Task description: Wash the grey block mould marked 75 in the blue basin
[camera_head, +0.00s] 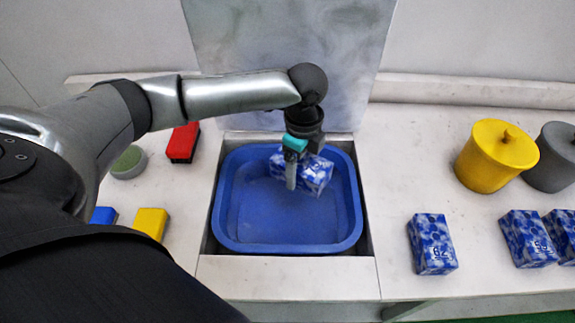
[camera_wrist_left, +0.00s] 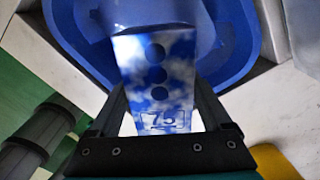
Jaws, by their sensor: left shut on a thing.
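A block mould (camera_head: 317,177) with a blue-and-white mottled surface, not plain grey, is at the back right of the blue basin's opening. How high the block is above the basin floor is hard to tell. My right gripper is out of view.
Right of the basin stand a similar block marked 62 (camera_head: 432,244), two more patterned blocks (camera_head: 527,240), a yellow lidded pot (camera_head: 492,158) and a grey one (camera_head: 556,160). Left are red (camera_head: 183,143), yellow (camera_head: 150,223) and blue (camera_head: 103,216) blocks and a round green-topped dish (camera_head: 129,162).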

